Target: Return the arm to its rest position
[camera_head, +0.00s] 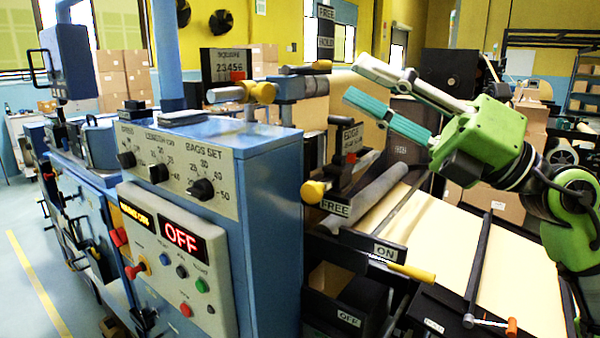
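My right gripper (366,88) is at the upper right, on a green and black arm that comes in from the right edge. Its two long fingers, one pale and one teal, point left and stand apart with nothing between them. It hangs in the air above the brown kraft paper and the roller of the machine, apart from the levers below. My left arm and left gripper are not in the picture.
A blue machine (270,190) with knobs and a lit OFF display (183,238) fills the left and middle. Levers with yellow handles stand near the roller (375,190). Kraft paper (440,230) runs below my arm, with a black bar (478,265) across it. Cardboard boxes stand behind.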

